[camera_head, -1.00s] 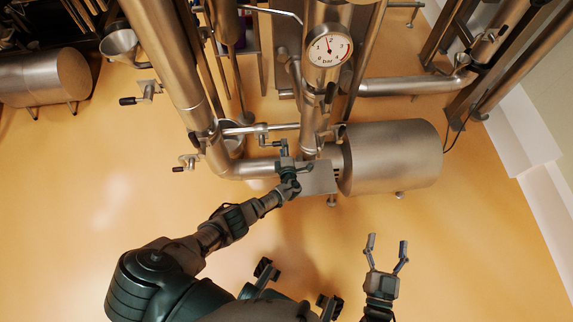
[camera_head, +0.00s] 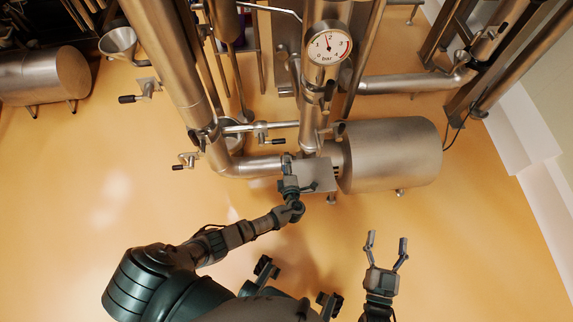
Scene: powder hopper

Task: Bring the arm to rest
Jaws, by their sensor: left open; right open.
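My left arm comes in from the lower left, and its dark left gripper (camera_head: 288,164) is over the lower pipe joint, in front of the small steel box beside the motor. The fingers are small and overlap the metal behind them. Nothing can be seen held in them. The black-ended valve handle (camera_head: 271,140) on the horizontal pipe is just above and to the left, with a visible gap to the gripper. My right gripper (camera_head: 386,246) is open and empty over the bare floor at the lower right, with its two fingers pointing up the picture.
A steel motor cylinder (camera_head: 391,156) lies right of my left gripper. A pressure gauge (camera_head: 330,47) is on the upright pipe. Two crank handles (camera_head: 186,162) (camera_head: 139,93) and a funnel (camera_head: 119,43) are at the left. The orange floor (camera_head: 480,250) is clear around my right gripper.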

